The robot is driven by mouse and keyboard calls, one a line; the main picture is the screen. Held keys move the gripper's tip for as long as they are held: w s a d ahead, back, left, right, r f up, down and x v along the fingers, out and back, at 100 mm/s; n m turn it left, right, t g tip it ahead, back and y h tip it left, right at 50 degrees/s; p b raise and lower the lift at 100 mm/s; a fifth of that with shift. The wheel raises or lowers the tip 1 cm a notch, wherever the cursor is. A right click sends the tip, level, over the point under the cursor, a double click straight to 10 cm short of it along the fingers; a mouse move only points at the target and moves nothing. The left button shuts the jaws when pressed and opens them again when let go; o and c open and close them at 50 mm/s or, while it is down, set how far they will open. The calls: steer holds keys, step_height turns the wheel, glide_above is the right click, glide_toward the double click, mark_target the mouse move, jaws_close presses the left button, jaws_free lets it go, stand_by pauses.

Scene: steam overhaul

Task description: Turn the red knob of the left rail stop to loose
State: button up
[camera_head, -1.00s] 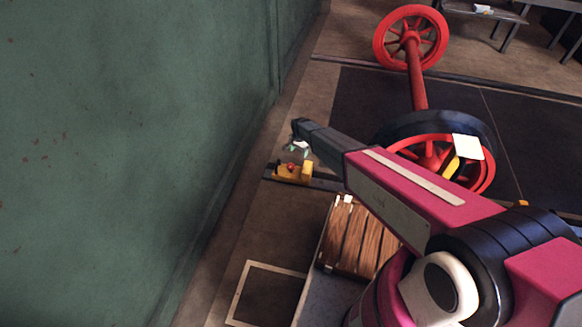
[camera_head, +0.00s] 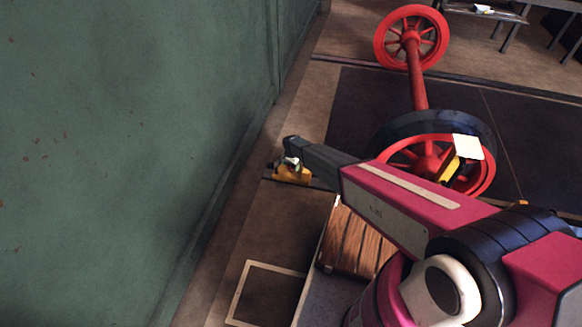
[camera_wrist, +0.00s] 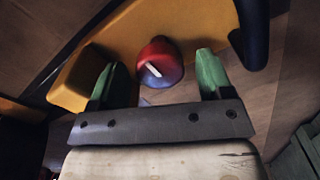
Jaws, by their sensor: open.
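The left rail stop (camera_head: 293,176) is a yellow block on the near rail, beside the green wall. In the wrist view its yellow body (camera_wrist: 200,27) fills the upper part. Its red knob (camera_wrist: 158,60) has a white mark on top and sits between the two green fingertips. My gripper (camera_wrist: 157,80) is open, with one finger on each side of the knob and a gap showing on both sides. In the head view my gripper (camera_head: 291,163) is over the stop and hides the knob.
The green wall (camera_head: 130,140) stands close at the left. A red wheelset (camera_head: 418,85) stands on the rails to the right, its near wheel partly behind my arm. A wooden slatted crate (camera_head: 350,243) is below my arm. A dark curved part (camera_wrist: 252,35) is close to the right finger.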

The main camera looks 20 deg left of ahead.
steer(key=shift+f, duration=0.4)
steer(key=c, duration=0.9)
